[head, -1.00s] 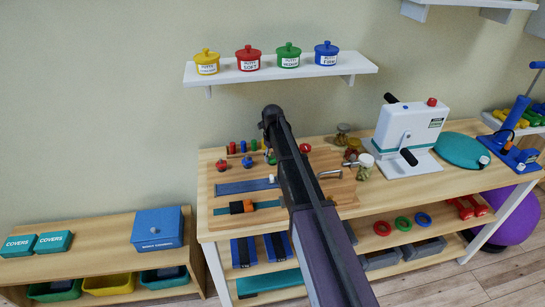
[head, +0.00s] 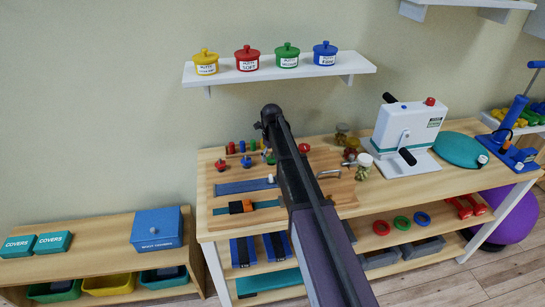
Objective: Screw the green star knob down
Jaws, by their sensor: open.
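A wooden board (head: 207,190) on the table carries several small pegs and knobs. A red knob (head: 220,165) and a blue knob (head: 246,161) stand on its left part, and another red knob (head: 304,148) shows right of my arm. I cannot make out a green star knob for certain; small coloured parts beside my arm are too small to tell, and my arm covers the middle of the board. My dark arm runs up from the bottom edge across the board.
A metal handle (head: 329,173) and small jars (head: 364,167) are on the right of the board. A white crank machine (head: 405,130) and a teal disc (head: 460,150) stand farther right. A wall shelf (head: 300,73) with lidded pots hangs above. A low bench (head: 100,239) is at left.

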